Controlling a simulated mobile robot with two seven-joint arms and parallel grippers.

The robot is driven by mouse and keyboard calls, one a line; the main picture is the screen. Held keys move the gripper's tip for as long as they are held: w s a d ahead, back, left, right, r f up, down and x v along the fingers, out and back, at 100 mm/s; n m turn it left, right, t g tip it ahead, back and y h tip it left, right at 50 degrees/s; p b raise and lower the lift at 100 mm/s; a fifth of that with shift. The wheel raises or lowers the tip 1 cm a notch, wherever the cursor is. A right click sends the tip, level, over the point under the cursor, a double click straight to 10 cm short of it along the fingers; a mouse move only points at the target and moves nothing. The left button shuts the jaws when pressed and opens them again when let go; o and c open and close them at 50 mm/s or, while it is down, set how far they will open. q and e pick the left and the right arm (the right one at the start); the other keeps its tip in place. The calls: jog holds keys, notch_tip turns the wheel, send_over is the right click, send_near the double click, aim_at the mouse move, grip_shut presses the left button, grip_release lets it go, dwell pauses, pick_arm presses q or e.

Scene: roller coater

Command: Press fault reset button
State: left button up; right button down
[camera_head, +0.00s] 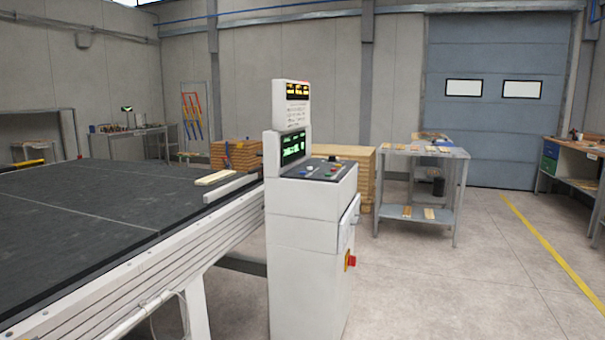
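A white control cabinet (303,240) stands upright near the middle of the head view. Its sloped top panel (318,170) carries several small buttons and knobs, too small to read, so I cannot tell which is the fault reset button. A screen with green text (292,148) sits behind the panel, and a display box with yellow digits (297,91) rises above it. A red switch on a yellow plate (350,261) is on the cabinet's right side. Neither of my grippers is in view.
A long machine with a dark flat bed (95,205) fills the left, next to the cabinet. A pale board (215,178) lies on it. A grey metal table (457,155) stands behind right, and a workbench (579,149) at far right. The floor (450,285) at front right is clear.

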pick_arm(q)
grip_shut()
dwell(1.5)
